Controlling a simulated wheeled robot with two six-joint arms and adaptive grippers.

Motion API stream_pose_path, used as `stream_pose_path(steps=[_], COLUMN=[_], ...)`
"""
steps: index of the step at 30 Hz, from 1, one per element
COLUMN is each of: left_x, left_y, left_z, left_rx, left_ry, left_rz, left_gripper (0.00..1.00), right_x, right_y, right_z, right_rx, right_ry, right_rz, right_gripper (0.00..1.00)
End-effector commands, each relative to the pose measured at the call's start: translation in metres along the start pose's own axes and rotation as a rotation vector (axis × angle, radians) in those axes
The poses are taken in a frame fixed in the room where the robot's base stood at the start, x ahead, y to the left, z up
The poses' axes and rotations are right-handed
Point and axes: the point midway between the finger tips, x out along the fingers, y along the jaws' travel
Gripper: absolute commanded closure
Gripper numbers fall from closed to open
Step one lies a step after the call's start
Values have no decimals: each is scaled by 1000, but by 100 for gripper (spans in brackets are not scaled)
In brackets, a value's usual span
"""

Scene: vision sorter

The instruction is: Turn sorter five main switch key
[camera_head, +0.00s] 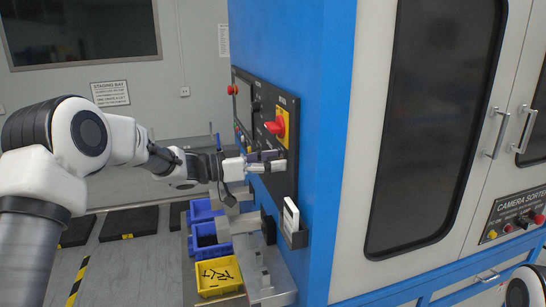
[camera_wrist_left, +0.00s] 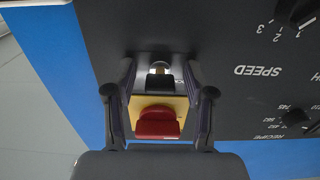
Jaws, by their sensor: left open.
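My left gripper (camera_head: 268,161) reaches in from the left to the dark control panel (camera_head: 292,176) on the blue side of the sorter. In the left wrist view, its two fingers (camera_wrist_left: 160,72) stand apart, one on each side of a small key switch (camera_wrist_left: 158,82) with a silver collar and a dark head. I see gaps between the fingers and the key. A red rotary handle (camera_head: 276,126) on a yellow plate sits just above the gripper; it also shows in the wrist view (camera_wrist_left: 158,122). In the head view the key is hidden by the gripper. My right gripper is out of view.
A red emergency button (camera_head: 232,90) is on the panel's far end. A white card in a holder (camera_head: 291,217) sticks out below the gripper. Blue bins (camera_head: 207,233) and a yellow bin (camera_head: 218,275) stand lower down. Knobs (camera_wrist_left: 298,12) sit beside the key in the wrist view.

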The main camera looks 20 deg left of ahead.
Motion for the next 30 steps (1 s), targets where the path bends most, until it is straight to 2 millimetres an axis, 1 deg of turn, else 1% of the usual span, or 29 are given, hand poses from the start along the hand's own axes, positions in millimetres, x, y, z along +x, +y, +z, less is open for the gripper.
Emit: stream_pose_path(steps=[4,5,6,8,9,20,26,30], left_x=[-1,-1,-1,-1,-1,0,0,0], left_y=[0,0,0,0,0,0,0,0], left_z=[0,0,0,0,0,1,3,4], left_rx=[0,0,0,0,0,17,84,170], left_ry=[1,1,1,1,1,0,0,0], left_rz=[-1,-1,-1,-1,-1,-1,-1,-1], left_gripper=[46,49,64,85,99,100,100,100], right_x=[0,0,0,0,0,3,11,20], right_y=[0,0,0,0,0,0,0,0], right_z=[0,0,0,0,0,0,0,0], right_rx=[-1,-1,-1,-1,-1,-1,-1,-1], right_ry=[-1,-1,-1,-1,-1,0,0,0], right_rz=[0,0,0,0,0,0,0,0], right_gripper=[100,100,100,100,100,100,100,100])
